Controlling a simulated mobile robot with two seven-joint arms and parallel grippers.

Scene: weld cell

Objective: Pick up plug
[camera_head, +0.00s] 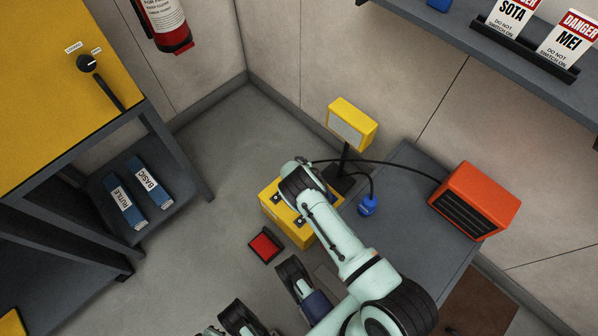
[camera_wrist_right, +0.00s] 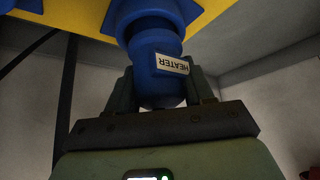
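In the right wrist view a blue plug (camera_wrist_right: 158,62) labelled HEATER sits between the two fingers of my right gripper (camera_wrist_right: 162,92). The fingers touch both its sides and look shut on it. The plug's upper end meets a blue socket on the yellow box (camera_wrist_right: 222,14); I see no gap there. In the head view my right arm reaches over the yellow box (camera_head: 291,233); its hand hides the plug and fingers. Another blue plug (camera_head: 368,205) on a black cable is at the left edge of the grey bench (camera_head: 412,162). My left gripper cannot be made out.
An orange heater (camera_head: 475,200) stands on the bench, and a yellow lamp (camera_head: 352,124) on a dark stand beside the box. A red-topped block (camera_head: 265,245) is on the floor. A yellow-topped table (camera_head: 45,95) is at left. Open floor (camera_head: 215,160) lies between.

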